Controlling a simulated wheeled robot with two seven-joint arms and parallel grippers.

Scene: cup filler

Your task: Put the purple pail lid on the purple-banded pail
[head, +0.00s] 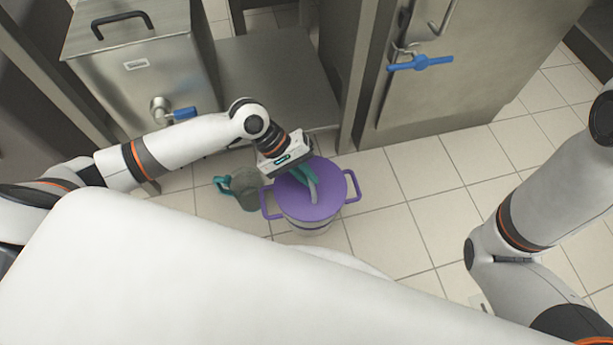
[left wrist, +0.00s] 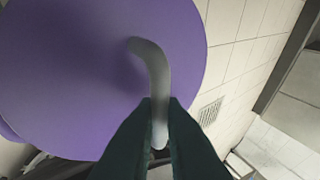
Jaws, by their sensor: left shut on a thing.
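The purple pail lid (head: 325,204) covers the top of the purple-banded pail (head: 308,229) on the floor in the head view. Purple handles stick out at the left and right of the lid area. I cannot tell whether the lid rests on the rim or is just above it. My left gripper (head: 306,178) is shut on the lid's grey curved handle. In the left wrist view the fingers (left wrist: 157,108) close on this handle, and the purple lid (left wrist: 80,70) fills the upper left. My right gripper is not in view; only my right arm shows.
A clear jug with a teal handle (head: 243,188) stands on the floor just left of the pail. A steel tank (head: 135,75) with a blue-handled tap (head: 182,114) is behind left. A steel cabinet with a blue lever (head: 420,63) is behind right. Tiled floor to the right is clear.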

